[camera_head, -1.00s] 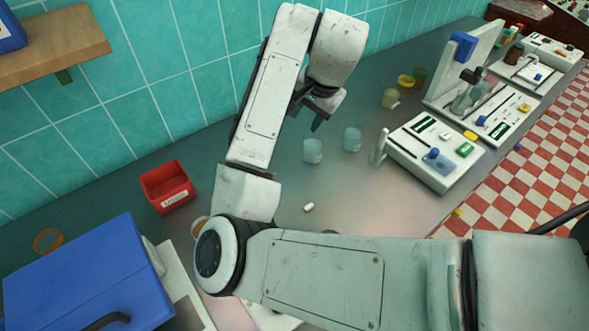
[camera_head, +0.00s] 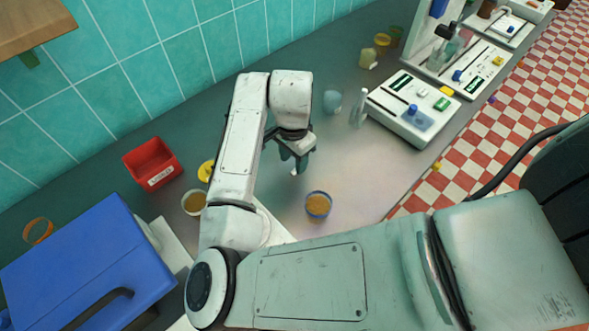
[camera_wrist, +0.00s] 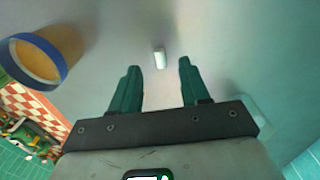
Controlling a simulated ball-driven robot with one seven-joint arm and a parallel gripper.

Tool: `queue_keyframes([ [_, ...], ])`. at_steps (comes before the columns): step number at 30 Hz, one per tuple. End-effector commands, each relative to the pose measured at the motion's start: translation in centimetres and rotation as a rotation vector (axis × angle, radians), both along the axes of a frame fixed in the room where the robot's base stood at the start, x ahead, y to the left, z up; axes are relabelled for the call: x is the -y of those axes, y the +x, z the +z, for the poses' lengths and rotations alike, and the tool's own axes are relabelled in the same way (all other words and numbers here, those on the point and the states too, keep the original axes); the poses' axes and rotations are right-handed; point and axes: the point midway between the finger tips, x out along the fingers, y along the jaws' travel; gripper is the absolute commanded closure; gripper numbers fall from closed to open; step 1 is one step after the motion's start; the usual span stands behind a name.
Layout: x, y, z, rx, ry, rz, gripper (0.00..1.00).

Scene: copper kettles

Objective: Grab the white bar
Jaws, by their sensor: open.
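The white bar (camera_wrist: 160,57) is a small pale piece lying on the grey counter. In the wrist view it lies just beyond the fingertips, roughly centred between them. My gripper (camera_wrist: 158,66) is open, with its two green fingers apart and nothing held. In the head view my gripper (camera_head: 293,160) points down over the counter, and the small white bar (camera_head: 294,172) shows just below the fingers. I cannot tell the exact height of the fingertips above the counter.
A blue-rimmed cup (camera_head: 318,204) with orange contents stands close to my gripper; it also shows in the wrist view (camera_wrist: 40,58). A red bin (camera_head: 152,163), a blue-lidded box (camera_head: 85,265) and a white device (camera_head: 413,108) stand farther off.

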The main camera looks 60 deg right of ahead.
Motion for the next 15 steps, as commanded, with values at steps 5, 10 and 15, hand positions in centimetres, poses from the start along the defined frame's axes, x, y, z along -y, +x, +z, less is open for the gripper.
queue_keyframes([
  [5,0.4,-0.2,-2.5,-0.002,0.001,0.001,0.54],
  [10,0.4,-0.1,-3.9,-0.001,0.001,0.000,0.54],
  [15,0.4,-0.1,-4.0,0.001,0.001,0.000,0.54],
])
